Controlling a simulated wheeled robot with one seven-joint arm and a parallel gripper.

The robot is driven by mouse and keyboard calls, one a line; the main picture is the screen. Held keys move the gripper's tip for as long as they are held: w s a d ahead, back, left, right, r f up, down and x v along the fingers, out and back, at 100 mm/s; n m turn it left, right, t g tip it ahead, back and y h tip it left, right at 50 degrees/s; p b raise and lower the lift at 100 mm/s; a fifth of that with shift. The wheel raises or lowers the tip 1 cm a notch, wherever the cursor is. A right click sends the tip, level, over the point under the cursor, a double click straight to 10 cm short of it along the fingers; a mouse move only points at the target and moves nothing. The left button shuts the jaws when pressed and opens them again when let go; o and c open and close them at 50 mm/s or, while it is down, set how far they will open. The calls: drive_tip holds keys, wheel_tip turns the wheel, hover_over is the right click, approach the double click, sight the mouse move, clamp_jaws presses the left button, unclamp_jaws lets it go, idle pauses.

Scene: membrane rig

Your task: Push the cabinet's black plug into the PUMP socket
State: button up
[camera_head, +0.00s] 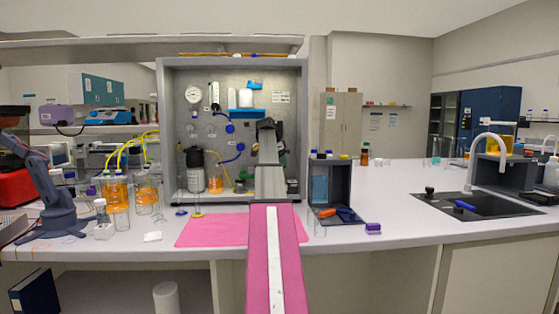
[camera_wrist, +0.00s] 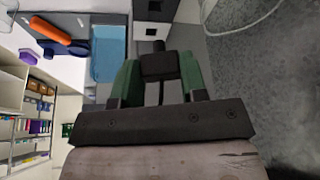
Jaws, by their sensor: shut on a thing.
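In the wrist view my gripper (camera_wrist: 159,78) has green fingers closed on the black plug (camera_wrist: 158,64), whose narrow end points toward the top of the picture. Just beyond it are pale faces with dark square openings (camera_wrist: 154,7); I cannot read any PUMP label. A gap seems to remain between the plug's end and the nearest opening, though the depth is unclear. In the head view the grey cabinet (camera_head: 233,62) stands at the back of the bench. My arm reaches into its right side and hides the plug and the gripper's fingers.
An open dark box (camera_head: 343,175) with bottles on top stands right of the cabinet, with an orange-handled tool in front. A pink mat (camera_head: 212,230) lies before the cabinet. Orange-filled bottles (camera_head: 117,190) stand to the left. Blue tubing and a gauge (camera_head: 194,94) are on the cabinet's panel.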

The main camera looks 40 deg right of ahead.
drive_tip(key=shift+f, duration=3.3)
drive_tip(key=o, duration=1)
drive_tip(key=v, duration=1)
drive_tip(key=shift+a+r, duration=0.15)
drive_tip(key=shift+r, duration=0.2)
drive_tip(key=shift+s, duration=0.1)
